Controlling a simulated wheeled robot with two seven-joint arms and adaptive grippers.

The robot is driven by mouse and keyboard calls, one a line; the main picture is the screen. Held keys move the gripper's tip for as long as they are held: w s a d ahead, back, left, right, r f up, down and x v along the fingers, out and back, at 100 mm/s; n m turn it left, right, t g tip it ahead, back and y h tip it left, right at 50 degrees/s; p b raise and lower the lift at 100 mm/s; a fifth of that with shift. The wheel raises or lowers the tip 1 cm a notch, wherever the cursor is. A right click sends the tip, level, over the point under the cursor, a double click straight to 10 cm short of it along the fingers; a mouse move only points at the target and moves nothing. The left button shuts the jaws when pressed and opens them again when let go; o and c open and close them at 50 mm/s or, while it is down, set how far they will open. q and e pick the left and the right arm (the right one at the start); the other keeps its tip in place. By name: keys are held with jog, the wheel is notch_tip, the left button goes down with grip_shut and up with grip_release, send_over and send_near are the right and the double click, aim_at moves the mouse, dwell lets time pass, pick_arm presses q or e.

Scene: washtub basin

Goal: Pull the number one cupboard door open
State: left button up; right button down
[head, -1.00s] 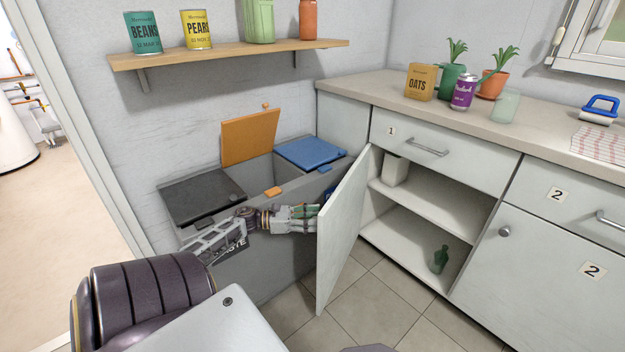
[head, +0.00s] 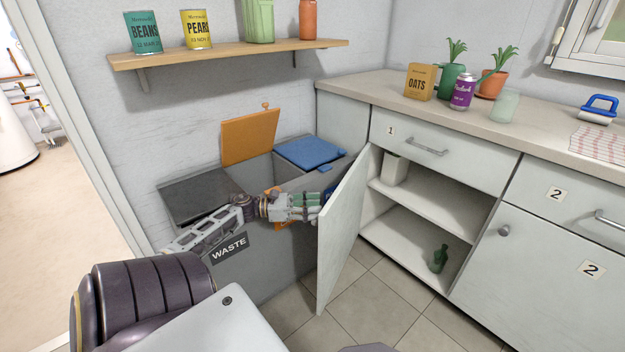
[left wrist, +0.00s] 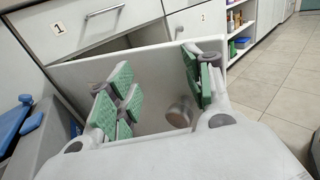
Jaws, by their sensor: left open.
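The number one cupboard door (head: 342,235) stands swung wide open, with its inner face toward the head camera. Its outer face (left wrist: 100,68) and round knob (left wrist: 179,112) show in the left wrist view. My left gripper (head: 318,204) is on the outer side of the door, and its fingertips are partly hidden behind the door's edge. In the left wrist view my left gripper (left wrist: 158,76) is open, its green-padded fingers apart, with the knob beyond and between them. I cannot tell whether a finger touches the door. My right gripper is not in view.
The number one drawer (head: 440,150) above is shut. Inside the cupboard are a white box (head: 395,171) and a green bottle (head: 440,259). A grey waste bin (head: 262,272) with coloured lids stands left of the door. The tiled floor (head: 372,308) before the cupboard is clear.

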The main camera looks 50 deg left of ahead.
pick_arm(q)
jog(key=shift+r, duration=2.45)
jog(key=shift+w, duration=0.1)
